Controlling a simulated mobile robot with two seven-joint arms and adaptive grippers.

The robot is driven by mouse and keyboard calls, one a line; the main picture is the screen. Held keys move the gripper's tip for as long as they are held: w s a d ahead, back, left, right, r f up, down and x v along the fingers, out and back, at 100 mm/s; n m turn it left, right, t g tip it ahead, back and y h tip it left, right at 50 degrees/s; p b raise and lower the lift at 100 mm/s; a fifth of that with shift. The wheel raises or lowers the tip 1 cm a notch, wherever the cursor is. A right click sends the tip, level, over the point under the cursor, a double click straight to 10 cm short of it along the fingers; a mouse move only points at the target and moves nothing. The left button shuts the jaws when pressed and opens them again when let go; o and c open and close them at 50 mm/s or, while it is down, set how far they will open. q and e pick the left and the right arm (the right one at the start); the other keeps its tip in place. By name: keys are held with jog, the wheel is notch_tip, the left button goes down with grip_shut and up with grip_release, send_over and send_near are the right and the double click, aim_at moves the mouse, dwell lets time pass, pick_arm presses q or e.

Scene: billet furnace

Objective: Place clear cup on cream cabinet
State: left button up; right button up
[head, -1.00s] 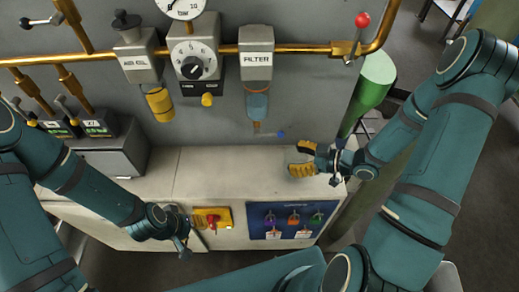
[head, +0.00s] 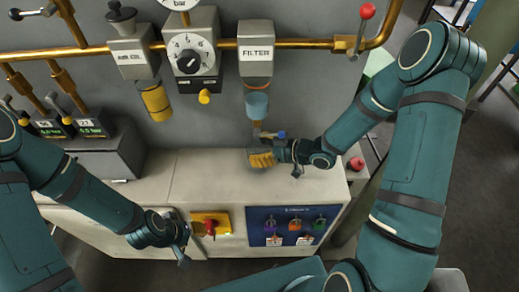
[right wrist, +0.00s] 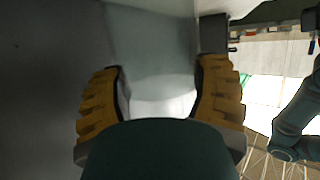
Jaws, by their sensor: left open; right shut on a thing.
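The clear cup (head: 257,105) is a bluish see-through bowl below the FILTER block (head: 255,54) in the head view. My right gripper (head: 260,153), with yellow finger pads, is at the cup's lower end. In the right wrist view the translucent cup (right wrist: 155,50) fills the space between its two pads, which are shut on it. Whether the cup is loose from the block is not clear. The cream cabinet (head: 210,172) stands below, its top largely bare. My left gripper (head: 180,240) is open and empty in front of the cabinet.
A brass pipe (head: 310,44) runs above, with a dial block (head: 192,52) and a yellow-bottomed unit (head: 153,100). A grey box (head: 105,150) occupies the top's left end. The front carries a yellow switch plate (head: 211,223) and blue panel (head: 290,226).

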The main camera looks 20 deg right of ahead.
jog(key=shift+f, duration=0.1)
jog(key=o, duration=1.3)
jog(key=shift+r, duration=0.3)
jog(key=p+v, duration=0.3)
jog(key=v, duration=0.9)
jog(key=shift+f, duration=0.1)
